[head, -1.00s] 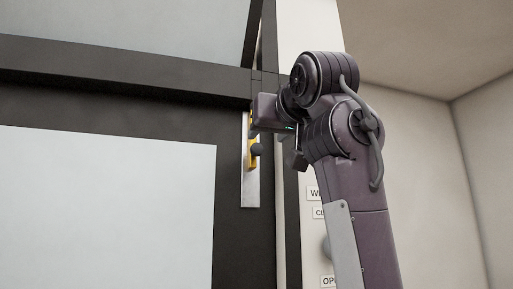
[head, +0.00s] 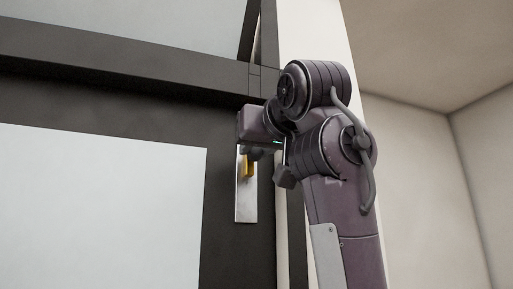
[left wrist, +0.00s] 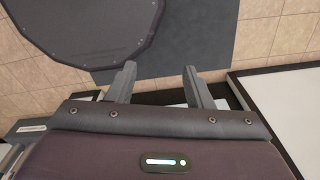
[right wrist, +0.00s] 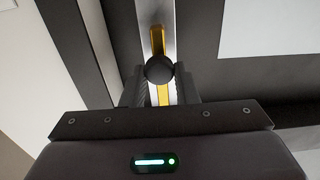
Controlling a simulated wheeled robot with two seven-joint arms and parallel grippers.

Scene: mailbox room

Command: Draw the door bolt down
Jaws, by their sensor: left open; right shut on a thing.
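The door bolt is a yellow bar (head: 249,170) on a pale upright metal plate (head: 246,207) at the door's right edge. In the right wrist view the yellow bar (right wrist: 157,40) carries a dark round knob (right wrist: 159,69). My right gripper (right wrist: 160,82) is shut on this knob, with one finger on each side of it. In the head view my right gripper (head: 262,150) covers the plate's top and hides most of the knob. My left gripper (left wrist: 160,75) is open and empty, seen only in the left wrist view.
The dark door frame holds a large pale panel (head: 100,205) left of the bolt. A white post (head: 312,30) stands right of the door, partly behind my right arm. The left wrist view shows tiled floor (left wrist: 220,45) beyond the left fingers.

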